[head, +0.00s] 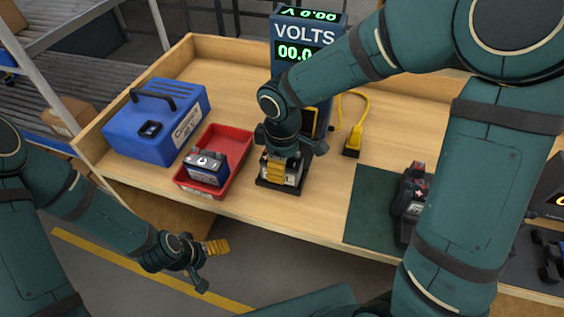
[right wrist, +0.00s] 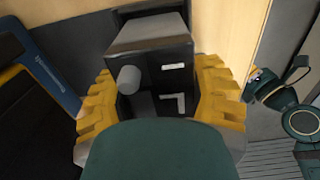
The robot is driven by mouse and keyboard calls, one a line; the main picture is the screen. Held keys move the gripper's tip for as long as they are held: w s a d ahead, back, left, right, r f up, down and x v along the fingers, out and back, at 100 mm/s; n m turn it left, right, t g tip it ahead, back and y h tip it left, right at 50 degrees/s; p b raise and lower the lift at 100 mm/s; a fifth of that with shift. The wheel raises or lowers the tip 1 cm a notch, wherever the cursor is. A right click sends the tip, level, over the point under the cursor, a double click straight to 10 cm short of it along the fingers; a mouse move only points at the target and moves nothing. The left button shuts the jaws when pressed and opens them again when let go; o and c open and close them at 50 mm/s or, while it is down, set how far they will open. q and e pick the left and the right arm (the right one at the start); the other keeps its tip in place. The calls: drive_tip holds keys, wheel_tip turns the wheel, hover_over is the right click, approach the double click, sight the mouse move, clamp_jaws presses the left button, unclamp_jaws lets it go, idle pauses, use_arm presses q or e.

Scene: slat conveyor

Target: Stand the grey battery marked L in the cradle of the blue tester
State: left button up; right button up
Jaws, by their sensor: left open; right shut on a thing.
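The blue tester (head: 290,88) stands at the back of the bench with its VOLTS display lit; my right arm crosses in front of it. Its black cradle (head: 268,187) shows at the tester's foot. My right gripper (head: 282,172) points down over the cradle, shut on a battery. In the right wrist view, this dark grey battery (right wrist: 165,75) bears an L mark and a round terminal, between the yellow fingers. It looks upright; whether it rests on the cradle floor is hidden. My left gripper (head: 205,262) is open and empty, in front of the bench's edge.
A red tray (head: 238,137) holds another dark battery (head: 207,168), left of the cradle. A blue case (head: 150,125) stands further left. A yellow probe (head: 354,138) stands right of the tester. A green mat (head: 370,205) carries a dark tool (head: 410,195). Bare wood separates mat and cradle.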

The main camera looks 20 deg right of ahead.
drive_tip(key=shift+f+b, duration=0.35)
drive_tip(key=shift+f, duration=0.15)
drive_tip(key=o, duration=1.4)
drive_tip(key=shift+r, duration=4.05)
